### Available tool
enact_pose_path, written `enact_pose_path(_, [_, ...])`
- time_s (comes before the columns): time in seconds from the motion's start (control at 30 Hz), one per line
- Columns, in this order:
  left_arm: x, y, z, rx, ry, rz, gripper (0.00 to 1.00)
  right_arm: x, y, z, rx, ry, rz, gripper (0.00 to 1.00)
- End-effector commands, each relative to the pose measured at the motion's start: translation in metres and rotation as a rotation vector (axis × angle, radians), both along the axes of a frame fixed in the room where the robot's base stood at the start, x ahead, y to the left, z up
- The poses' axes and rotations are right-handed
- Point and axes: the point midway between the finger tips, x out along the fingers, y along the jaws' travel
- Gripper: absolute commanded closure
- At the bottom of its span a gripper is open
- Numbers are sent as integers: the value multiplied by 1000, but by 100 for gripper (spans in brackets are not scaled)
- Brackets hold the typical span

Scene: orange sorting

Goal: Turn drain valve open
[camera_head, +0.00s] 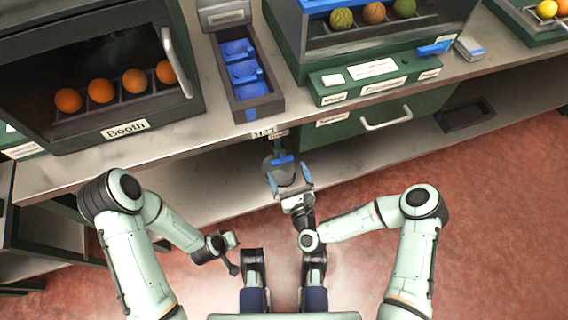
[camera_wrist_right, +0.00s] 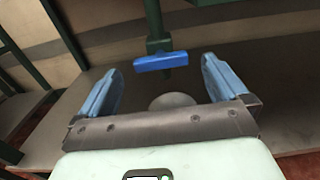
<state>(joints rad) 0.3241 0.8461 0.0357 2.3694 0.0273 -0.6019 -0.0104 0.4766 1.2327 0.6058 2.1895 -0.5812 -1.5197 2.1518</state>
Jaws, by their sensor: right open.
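The drain valve has a blue bar handle (camera_head: 283,160) on a dark green vertical pipe under the counter's front edge. In the right wrist view the blue handle (camera_wrist_right: 161,62) lies crosswise, nearly level, below the green pipe (camera_wrist_right: 155,25). My right gripper (camera_head: 288,177) is open just in front of the handle. In the right wrist view its two blue fingers (camera_wrist_right: 160,75) stand to either side of the handle, with visible gaps and nothing held. My left gripper (camera_head: 226,250) is low at the left, away from the valve; its jaws are too small to read.
A rounded grey object (camera_wrist_right: 172,101) sits below the handle. The counter (camera_head: 210,130) overhangs a lower shelf (camera_head: 190,185). Above are a booth with oranges (camera_head: 123,131), a tray with blue compartments (camera_head: 255,108) and a green cabinet with a drawer handle (camera_head: 386,119).

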Motion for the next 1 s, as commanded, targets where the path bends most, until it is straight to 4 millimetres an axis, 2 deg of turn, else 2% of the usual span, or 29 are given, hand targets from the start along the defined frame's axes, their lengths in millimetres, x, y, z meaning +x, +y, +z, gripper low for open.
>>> enact_pose_path(0.1, [-2,2,-7,2,8,4,100,19,6,0,0,-2,-1,0])
enact_pose_path(0.23, [-8,2,-11,1,29,4,100,31,10,0,-1,-1,0,0])
enact_pose_path(0.6, [-11,3,-13,0,37,4,100,37,12,0,0,1,0,0])
enact_pose_path(0.63, [-11,3,-13,0,37,4,100,37,12,0,0,1,0,3])
enact_pose_path(0.7, [-11,3,-13,0,37,4,100,37,12,0,0,1,0,26])
enact_pose_path(0.8, [-11,3,-13,0,37,4,100,37,12,0,0,1,0,54])
enact_pose_path(1.0, [-10,3,-13,1,36,3,100,36,12,0,-8,-2,0,54])
